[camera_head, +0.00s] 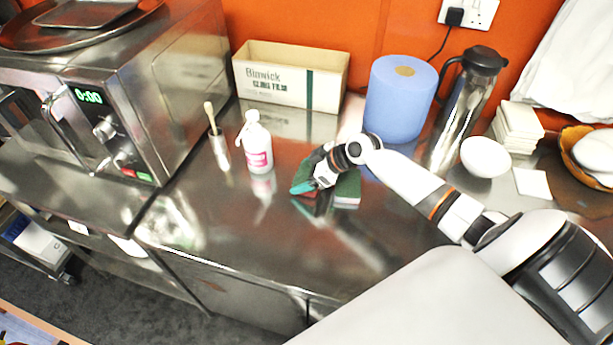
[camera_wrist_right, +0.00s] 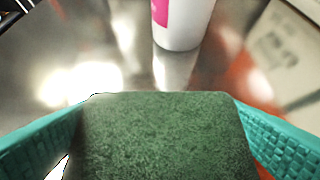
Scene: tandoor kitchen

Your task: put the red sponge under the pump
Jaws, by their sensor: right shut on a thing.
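The red sponge (camera_head: 310,194) has a green scouring top and a red lower side that shows as a thin strip. My right gripper (camera_head: 306,186) is shut on it, with teal fingers on either side. In the right wrist view the sponge's green top (camera_wrist_right: 160,135) fills the space between the fingers (camera_wrist_right: 160,150). I cannot tell whether it touches the counter. The pump (camera_head: 257,145), a white bottle with a pink label and a white head, stands upright to the left of the sponge. Its lower part shows ahead in the right wrist view (camera_wrist_right: 182,25). My left gripper is not in view.
A second sponge (camera_head: 347,190), green over white, lies just right of my gripper. A brush in a holder (camera_head: 219,150) stands left of the pump. Behind are a film box (camera_head: 290,78), a blue roll (camera_head: 397,100) and a steel jug (camera_head: 460,115). The front counter (camera_head: 250,240) is clear.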

